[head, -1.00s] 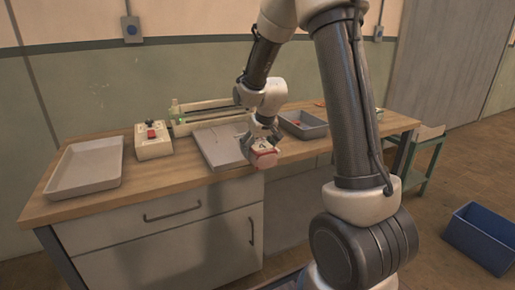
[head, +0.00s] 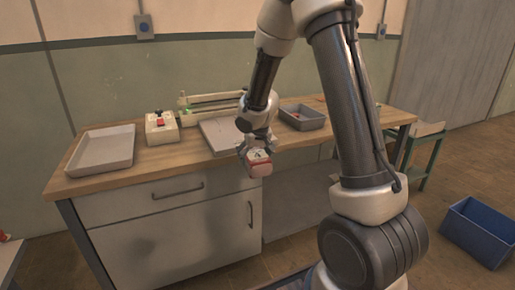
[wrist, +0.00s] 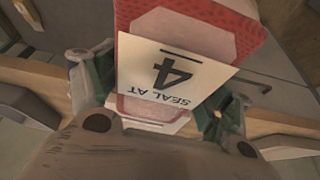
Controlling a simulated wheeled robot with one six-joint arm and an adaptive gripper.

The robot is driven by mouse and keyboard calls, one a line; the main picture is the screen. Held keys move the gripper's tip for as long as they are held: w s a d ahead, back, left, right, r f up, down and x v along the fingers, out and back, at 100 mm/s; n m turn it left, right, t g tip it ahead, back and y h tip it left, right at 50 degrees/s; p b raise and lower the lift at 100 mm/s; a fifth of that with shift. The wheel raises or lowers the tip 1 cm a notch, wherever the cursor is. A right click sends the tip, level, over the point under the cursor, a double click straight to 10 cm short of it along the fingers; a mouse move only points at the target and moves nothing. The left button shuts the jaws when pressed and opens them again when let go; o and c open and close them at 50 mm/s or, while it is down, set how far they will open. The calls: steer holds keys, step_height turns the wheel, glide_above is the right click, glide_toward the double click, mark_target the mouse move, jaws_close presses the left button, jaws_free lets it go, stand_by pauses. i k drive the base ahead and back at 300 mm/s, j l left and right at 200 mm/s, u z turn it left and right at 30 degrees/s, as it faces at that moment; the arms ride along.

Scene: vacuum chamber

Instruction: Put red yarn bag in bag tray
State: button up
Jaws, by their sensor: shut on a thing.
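My gripper (head: 257,152) is shut on a red and white bag (head: 260,169), held in front of the bench's front edge. In the wrist view the bag (wrist: 205,22) has a red patterned border and a white card reading "SEAL AT 4". The green-lined fingers (wrist: 155,100) press on both its sides. A large, shallow, light grey tray (head: 75,166) lies empty at the bench's left end. A smaller, darker grey tray (head: 310,124) stands at the right rear with something red inside. No label shows which one is the bag tray.
A blue bin (head: 480,234) stands on the floor at right. A green-legged stand (head: 424,150) adjoins the bench.

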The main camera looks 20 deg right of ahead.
mark_target(108, 150)
steer(key=i+u, duration=0.2)
steer(key=u, duration=0.25)
steer(key=i+u, duration=0.25)
steer(key=u, duration=0.25)
